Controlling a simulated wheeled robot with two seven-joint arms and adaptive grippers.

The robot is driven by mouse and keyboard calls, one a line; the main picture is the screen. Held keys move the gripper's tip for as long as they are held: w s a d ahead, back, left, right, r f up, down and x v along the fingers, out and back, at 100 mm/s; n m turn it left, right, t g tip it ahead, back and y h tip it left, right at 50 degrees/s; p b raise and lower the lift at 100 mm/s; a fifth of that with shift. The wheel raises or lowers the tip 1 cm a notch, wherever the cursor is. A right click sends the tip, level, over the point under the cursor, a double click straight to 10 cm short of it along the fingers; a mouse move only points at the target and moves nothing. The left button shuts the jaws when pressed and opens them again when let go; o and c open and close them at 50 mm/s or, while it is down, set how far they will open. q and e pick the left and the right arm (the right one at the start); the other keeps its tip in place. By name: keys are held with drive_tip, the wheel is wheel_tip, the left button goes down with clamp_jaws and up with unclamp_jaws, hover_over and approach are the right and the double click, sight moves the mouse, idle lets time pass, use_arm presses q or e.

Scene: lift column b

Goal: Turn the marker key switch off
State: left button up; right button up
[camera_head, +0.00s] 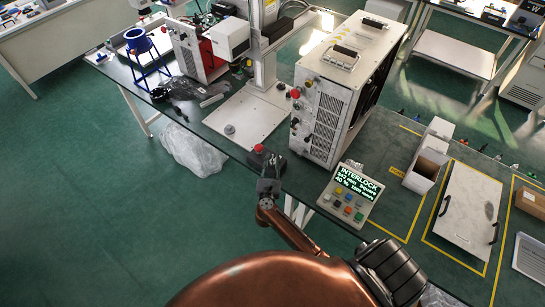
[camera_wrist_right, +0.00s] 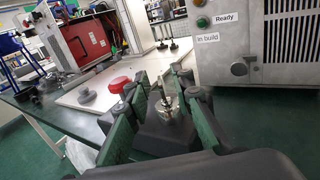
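A metal key switch (camera_wrist_right: 168,108) sits on top of a dark box (camera_wrist_right: 163,130) at the table's front edge in the right wrist view. A red mushroom button (camera_wrist_right: 118,84) is beside it, and it also shows in the head view (camera_head: 259,148). My right gripper (camera_wrist_right: 160,88) is open, with its green-padded fingers on either side of the key switch. I cannot tell whether either finger touches it. In the head view my right gripper (camera_head: 268,184) covers most of the box, and the key switch cannot be made out. My left gripper is out of view.
A white cabinet (camera_head: 345,85) with buttons stands right of the gripper. A control panel reading INTERLOCK (camera_head: 348,194) lies nearer. A white base plate (camera_head: 245,117) with a column is behind. A blue stand (camera_head: 147,58) is at the left. Open floor lies left of the table.

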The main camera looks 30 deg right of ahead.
drive_tip(key=shift+x, duration=0.8)
drive_tip(key=shift+c, duration=0.5)
clamp_jaws()
